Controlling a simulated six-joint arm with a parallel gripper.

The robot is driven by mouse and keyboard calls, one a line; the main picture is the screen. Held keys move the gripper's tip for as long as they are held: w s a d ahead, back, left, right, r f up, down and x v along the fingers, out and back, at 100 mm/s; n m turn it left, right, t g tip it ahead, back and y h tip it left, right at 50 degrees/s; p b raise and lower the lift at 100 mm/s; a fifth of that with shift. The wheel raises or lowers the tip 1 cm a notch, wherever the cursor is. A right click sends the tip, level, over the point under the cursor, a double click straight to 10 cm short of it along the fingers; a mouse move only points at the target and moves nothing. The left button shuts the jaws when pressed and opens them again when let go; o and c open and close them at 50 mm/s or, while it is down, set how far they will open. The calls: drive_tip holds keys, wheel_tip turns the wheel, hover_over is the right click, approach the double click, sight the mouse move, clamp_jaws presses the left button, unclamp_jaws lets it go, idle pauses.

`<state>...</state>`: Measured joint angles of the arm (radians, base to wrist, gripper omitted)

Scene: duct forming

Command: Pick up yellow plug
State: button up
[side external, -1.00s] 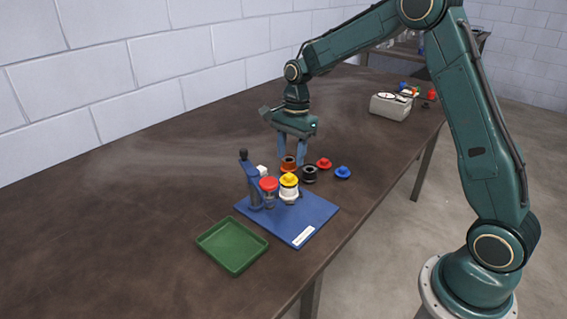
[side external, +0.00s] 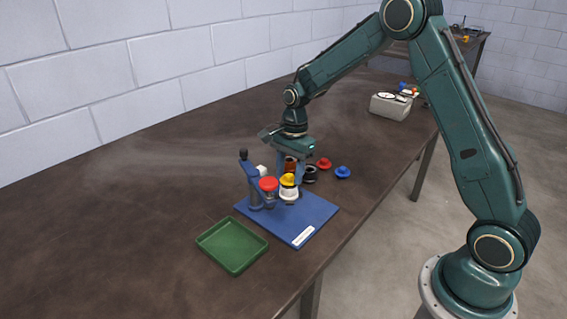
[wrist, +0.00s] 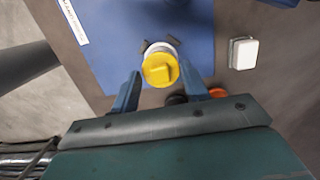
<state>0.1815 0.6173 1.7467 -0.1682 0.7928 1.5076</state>
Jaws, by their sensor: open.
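The yellow plug (side external: 288,180) sits on top of a white ring-shaped part (side external: 288,193) on the blue base plate (side external: 308,222). In the wrist view the yellow plug (wrist: 159,69) shows from above, with a raised grip on its top. My gripper (side external: 288,182) is open and points down, just behind the plug. In the wrist view its two blue fingers (wrist: 163,84) stand apart on either side of the plug's near edge. The fingers do not appear to touch it. In the side view the plug and white part hide some of the fingers.
Orange-brown (side external: 290,164) and black (side external: 310,174) ring parts, a red plug (side external: 324,163) and a blue plug (side external: 343,172) lie behind. A green tray (side external: 232,246) is in front, empty.

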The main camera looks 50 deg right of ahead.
sight(289, 174)
idle(0.3)
clamp_jaws()
drive_tip(key=shift+r, duration=0.15)
wheel_tip(289, 174, up, 20)
idle(0.8)
idle(0.5)
